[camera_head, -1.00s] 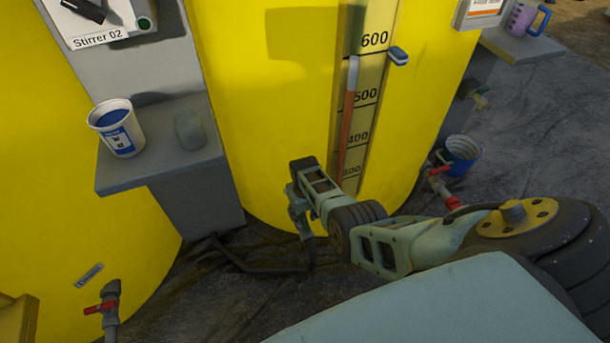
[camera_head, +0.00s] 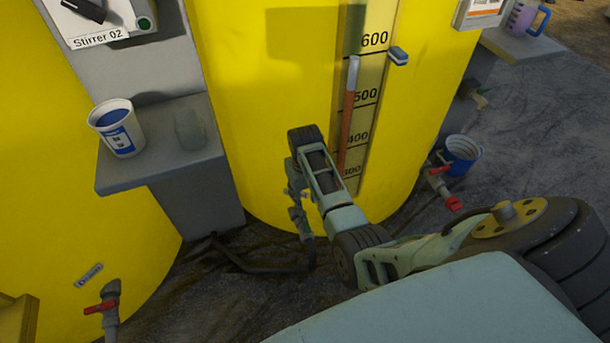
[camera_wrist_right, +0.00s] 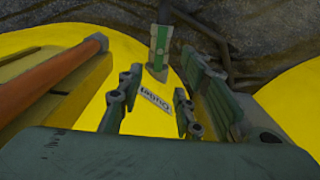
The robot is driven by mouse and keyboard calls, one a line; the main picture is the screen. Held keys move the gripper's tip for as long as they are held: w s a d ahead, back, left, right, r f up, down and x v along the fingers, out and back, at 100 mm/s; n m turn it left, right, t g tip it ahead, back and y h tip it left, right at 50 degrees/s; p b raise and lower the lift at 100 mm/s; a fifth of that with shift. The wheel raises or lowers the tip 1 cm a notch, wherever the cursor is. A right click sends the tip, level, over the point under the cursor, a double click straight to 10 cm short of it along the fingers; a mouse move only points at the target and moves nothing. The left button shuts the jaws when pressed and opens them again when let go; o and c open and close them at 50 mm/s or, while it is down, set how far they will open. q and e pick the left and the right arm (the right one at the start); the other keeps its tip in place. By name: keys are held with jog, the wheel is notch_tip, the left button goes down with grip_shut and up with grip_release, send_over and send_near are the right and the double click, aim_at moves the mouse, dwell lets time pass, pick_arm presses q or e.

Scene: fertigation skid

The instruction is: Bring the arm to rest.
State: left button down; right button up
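My right arm comes in from the lower right in the head view. Its gripper (camera_head: 302,225) hangs pointing down in front of the yellow tank (camera_head: 265,120), left of the level scale (camera_head: 365,110). In the right wrist view the right gripper (camera_wrist_right: 154,98) has its fingers spread apart, with nothing held between them. A small label (camera_wrist_right: 155,104) on a yellow surface shows beyond the gap. My left gripper is not in view.
A grey shelf (camera_head: 140,178) at the left holds a white and blue cup (camera_head: 118,133) and a grey-green object (camera_head: 189,129). Red-handled valves (camera_head: 102,306) (camera_head: 442,188) stand low at both sides. A bucket (camera_head: 462,156) stands at the right. Dark hoses lie on the floor.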

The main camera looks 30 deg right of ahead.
dwell(0.4)
